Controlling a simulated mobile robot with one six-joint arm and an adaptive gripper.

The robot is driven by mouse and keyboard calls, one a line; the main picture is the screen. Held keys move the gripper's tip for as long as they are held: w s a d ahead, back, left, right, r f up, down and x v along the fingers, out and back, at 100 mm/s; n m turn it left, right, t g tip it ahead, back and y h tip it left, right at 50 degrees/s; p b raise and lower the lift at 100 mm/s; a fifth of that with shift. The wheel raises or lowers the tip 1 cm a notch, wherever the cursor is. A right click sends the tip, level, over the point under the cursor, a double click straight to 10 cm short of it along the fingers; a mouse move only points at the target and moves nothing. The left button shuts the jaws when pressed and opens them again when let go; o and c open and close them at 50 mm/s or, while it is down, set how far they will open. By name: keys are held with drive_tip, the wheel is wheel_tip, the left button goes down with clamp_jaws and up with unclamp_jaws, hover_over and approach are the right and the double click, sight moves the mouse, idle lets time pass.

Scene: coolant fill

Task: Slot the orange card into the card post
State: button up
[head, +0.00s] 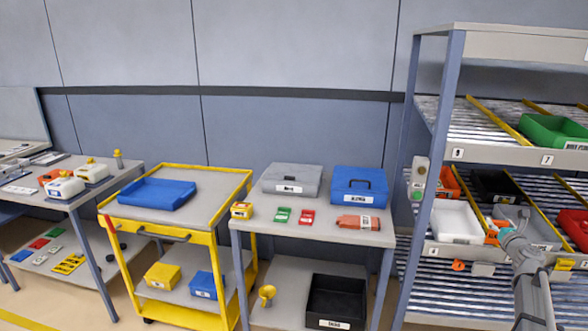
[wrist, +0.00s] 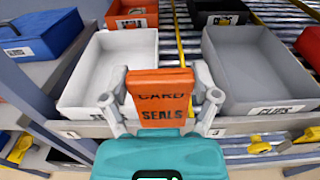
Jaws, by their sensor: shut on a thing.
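The orange card (wrist: 162,95), printed CARD SEALS, is upright in the wrist view between the two light grey fingers of my gripper (wrist: 162,90). My gripper is shut on it. In the head view my gripper (head: 494,228) is at the right, at the front of the rack's middle level, and a small part of the orange card (head: 491,238) shows beside it. The card is in front of the gap between the white bin (wrist: 118,62) and the grey bin (wrist: 250,65). I cannot clearly pick out the card post; the card may hide it.
The rack (head: 500,155) has roller lanes with yellow dividers and several bins. Small orange-yellow pieces (head: 458,265) are at its front edge. A table (head: 330,236) with a blue toolbox (head: 358,188) stands left of it, and a yellow cart (head: 180,238) farther left.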

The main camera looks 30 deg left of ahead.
wheel_tip(320, 180, up, 6)
drive_tip(key=p, duration=0.5)
drive_tip(key=shift+s, duration=0.1)
